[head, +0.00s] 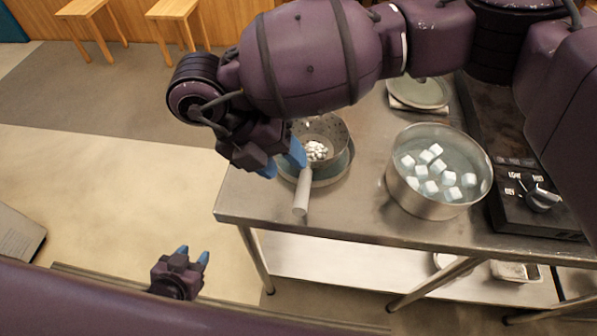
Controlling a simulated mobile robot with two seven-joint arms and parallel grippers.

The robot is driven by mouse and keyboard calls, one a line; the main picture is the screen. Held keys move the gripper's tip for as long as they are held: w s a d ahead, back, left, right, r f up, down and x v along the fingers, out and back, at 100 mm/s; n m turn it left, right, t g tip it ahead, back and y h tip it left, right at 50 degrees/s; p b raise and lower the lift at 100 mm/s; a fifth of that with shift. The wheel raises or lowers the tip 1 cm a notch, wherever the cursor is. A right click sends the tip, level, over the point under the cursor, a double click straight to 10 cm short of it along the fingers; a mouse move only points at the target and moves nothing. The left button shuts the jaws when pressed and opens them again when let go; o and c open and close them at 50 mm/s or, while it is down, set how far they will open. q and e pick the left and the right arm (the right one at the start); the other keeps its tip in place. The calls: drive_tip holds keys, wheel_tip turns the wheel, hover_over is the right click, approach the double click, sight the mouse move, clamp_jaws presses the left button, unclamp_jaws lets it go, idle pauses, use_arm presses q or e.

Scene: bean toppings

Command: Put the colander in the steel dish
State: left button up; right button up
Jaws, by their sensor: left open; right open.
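The colander (334,128) is a grey perforated bowl with white beans in it. Its pale handle (302,194) points toward the table's front edge. It sits on or in a round blue-green dish (334,176); which of the two I cannot tell. A round steel dish (398,187) to the right holds liquid and several white cubes. My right gripper (283,162) is open and empty at the colander's left side, near the base of the handle; contact is unclear. My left gripper (194,256) is open and empty, low at the left, away from the table.
The steel table (350,222) has clear room between the colander and the steel dish. A green plate (421,93) lies behind. A dark appliance with a knob (541,198) stands at the right. Stools (172,12) stand by the far wall. My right arm hides part of the table's back.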

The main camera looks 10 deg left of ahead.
drive_tip(key=shift+v, duration=1.65)
drive_tip(key=shift+f, duration=0.1)
